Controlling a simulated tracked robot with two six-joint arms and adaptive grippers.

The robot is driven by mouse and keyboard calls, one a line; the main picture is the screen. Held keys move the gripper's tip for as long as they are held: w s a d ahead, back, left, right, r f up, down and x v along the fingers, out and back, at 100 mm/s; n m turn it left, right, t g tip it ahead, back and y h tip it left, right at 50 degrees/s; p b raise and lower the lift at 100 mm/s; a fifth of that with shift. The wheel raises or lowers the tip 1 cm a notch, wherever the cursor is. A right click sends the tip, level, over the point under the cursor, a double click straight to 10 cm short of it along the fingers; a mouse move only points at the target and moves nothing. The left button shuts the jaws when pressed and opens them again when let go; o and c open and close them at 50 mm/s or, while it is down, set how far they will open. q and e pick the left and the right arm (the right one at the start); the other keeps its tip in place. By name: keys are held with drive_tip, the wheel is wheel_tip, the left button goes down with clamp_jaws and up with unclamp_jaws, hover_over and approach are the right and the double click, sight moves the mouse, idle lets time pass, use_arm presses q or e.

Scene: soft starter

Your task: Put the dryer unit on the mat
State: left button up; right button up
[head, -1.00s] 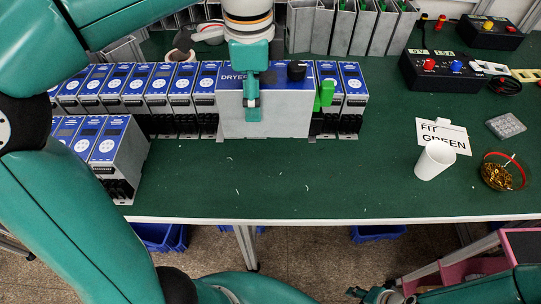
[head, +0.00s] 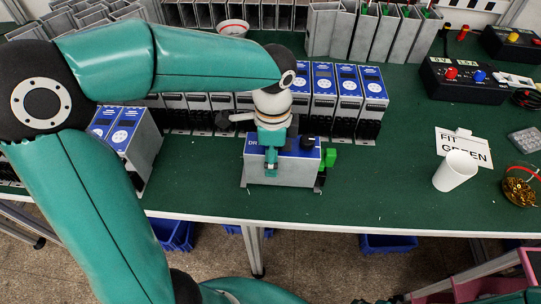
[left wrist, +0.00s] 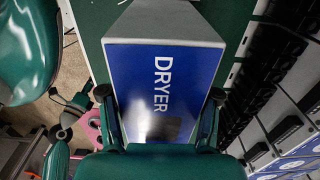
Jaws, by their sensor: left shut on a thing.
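The dryer unit (head: 262,174) is a grey box with a blue top lettered DRYER, a black knob and a green connector on its right. My left gripper (head: 271,162) is shut on it from above. In the left wrist view the fingers lie along both sides of the blue top of the dryer unit (left wrist: 180,65). The unit is upright over the green mat (head: 380,200) near the table's front edge; I cannot tell whether it touches. My right gripper (head: 375,299) is only partly seen at the bottom edge.
A row of blue-topped starter units (head: 347,85) stands behind, with more (head: 125,130) at left. To the right are a white cup (head: 455,172), a FIT GREEN card (head: 480,150) and a bowl of brass parts (head: 519,190). Mat between the dryer and cup is clear.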

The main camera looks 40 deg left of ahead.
use_arm(q)
drive_tip(key=shift+f, duration=0.4)
drive_tip(key=shift+f, duration=0.1)
drive_tip(key=o, duration=1.5)
wheel_tip(320, 180, up, 12)
drive_tip(key=shift+r+p, duration=0.1)
drive_tip(key=shift+p, duration=0.55)
